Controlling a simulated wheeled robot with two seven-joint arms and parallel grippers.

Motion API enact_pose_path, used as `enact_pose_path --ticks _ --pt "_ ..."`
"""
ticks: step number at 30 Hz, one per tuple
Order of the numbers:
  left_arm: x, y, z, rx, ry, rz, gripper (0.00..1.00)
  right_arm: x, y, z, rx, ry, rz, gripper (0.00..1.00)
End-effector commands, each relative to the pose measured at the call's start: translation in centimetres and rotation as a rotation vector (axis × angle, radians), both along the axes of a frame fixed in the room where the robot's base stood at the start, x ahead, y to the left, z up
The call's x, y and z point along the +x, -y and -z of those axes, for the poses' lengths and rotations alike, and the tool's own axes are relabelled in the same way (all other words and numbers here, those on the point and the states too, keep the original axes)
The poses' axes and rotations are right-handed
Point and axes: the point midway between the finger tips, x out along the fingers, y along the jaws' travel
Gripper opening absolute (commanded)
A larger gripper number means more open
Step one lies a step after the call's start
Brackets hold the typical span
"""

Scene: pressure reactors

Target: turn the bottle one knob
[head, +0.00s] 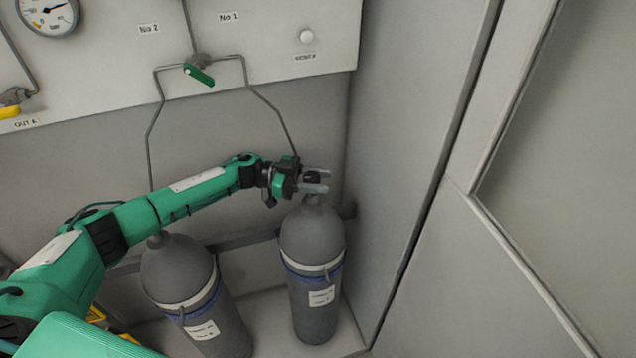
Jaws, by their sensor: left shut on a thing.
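Two grey gas bottles stand at the back, the right bottle (311,245) in the corner and the left bottle (180,275) beside it. Each has a white band, a blue band and a white label too small to read, so I cannot tell which is bottle one. My left gripper (316,181) is at the top of the right bottle. Its two grey fingers are shut on the dark knob (312,177) there, one on each side. My left arm partly hides the top of the left bottle. My right gripper is not in view.
A panel above carries a gauge (48,12), a green valve handle (199,75) with thin pipes, a yellow handle (9,112) and a white button (306,36). A grey side wall (415,130) stands close to the right of the right bottle. A rail runs behind the bottles.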

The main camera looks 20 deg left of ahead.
Motion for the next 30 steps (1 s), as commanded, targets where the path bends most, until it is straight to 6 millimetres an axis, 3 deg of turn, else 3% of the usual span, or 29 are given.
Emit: enact_pose_path --ticks 11,12,15,24,30 --pt "0.0 0.0 0.0 0.000 0.000 0.004 0.17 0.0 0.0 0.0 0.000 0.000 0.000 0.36" --pt "0.0 0.0 0.0 0.000 0.000 0.004 0.45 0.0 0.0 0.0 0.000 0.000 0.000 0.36" --pt "0.0 0.0 0.0 0.000 0.000 0.003 0.61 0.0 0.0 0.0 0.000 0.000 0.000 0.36" --pt "0.0 -0.2 0.0 0.000 0.000 0.002 0.61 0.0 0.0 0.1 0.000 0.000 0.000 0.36" --pt "-0.3 -2.9 0.2 0.003 0.000 0.000 0.61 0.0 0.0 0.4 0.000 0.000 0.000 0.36"
